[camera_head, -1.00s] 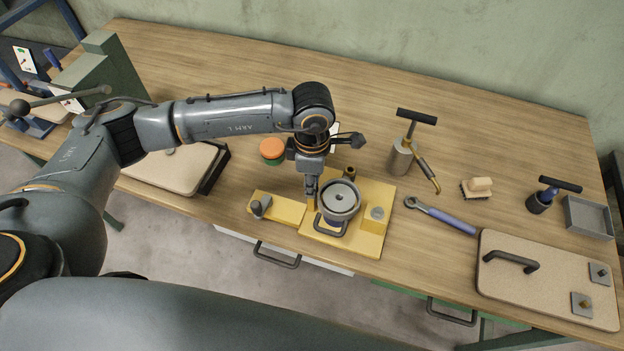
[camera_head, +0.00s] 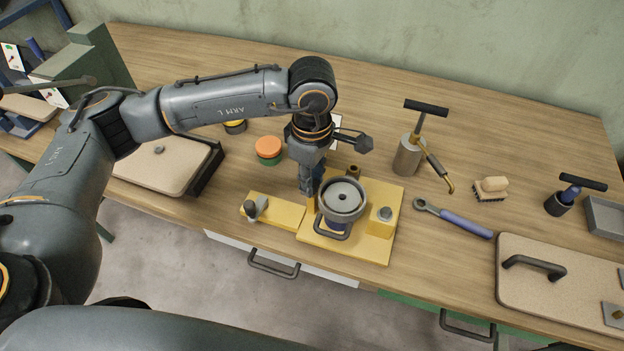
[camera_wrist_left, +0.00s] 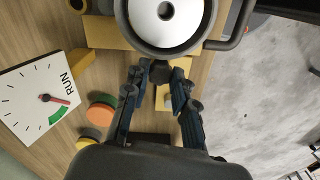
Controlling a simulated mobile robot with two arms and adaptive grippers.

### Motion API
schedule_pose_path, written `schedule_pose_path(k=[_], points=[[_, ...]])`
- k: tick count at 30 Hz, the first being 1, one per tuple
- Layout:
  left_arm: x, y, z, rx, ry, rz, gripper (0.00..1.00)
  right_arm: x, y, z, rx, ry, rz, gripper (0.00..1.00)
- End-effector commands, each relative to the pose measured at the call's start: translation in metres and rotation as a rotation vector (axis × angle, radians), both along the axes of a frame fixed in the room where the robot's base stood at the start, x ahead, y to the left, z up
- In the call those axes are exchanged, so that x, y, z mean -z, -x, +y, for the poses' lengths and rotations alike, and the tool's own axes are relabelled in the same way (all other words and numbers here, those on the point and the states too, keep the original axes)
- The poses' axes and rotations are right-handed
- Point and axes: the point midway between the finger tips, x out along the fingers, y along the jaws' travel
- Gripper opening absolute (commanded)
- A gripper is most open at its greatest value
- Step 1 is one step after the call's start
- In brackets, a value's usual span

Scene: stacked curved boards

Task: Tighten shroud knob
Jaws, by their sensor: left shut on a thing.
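A round grey shroud (camera_head: 343,198) with a pale disc inside and a dark loop handle sits on a yellow fixture plate (camera_head: 372,246). My left gripper (camera_head: 308,188) points down at the shroud's left side. In the left wrist view the fingers of my left gripper (camera_wrist_left: 158,82) close around a small dark knob (camera_wrist_left: 160,72) beside the shroud rim (camera_wrist_left: 165,22). A yellow block (camera_wrist_left: 163,98) shows between the fingers. The knob is hidden by my gripper in the head view. My right gripper is out of view.
A yellow bar (camera_head: 275,212) lies left of the plate. An orange-topped container (camera_head: 268,148) and a RUN dial (camera_wrist_left: 42,100) stand nearby. A beige board (camera_head: 560,285) is at the front right.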

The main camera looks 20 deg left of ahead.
Motion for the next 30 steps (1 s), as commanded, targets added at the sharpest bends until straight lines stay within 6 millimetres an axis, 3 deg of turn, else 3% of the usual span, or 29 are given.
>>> schedule_pose_path(k=[3,4,7,19,30], points=[[-0.001,0.0,0.0,0.0,0.0,-0.001,0.0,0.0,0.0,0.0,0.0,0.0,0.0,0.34],[-0.001,0.0,0.0,0.0,0.0,-0.001,0.32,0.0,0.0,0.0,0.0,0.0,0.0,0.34],[-0.001,0.0,0.0,-0.001,0.0,-0.001,0.49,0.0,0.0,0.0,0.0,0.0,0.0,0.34],[-0.009,-0.001,0.0,-0.001,0.0,-0.002,0.49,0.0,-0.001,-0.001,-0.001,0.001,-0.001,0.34],[-0.082,-0.001,0.0,-0.001,0.001,-0.006,0.49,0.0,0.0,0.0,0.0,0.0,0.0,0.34]])
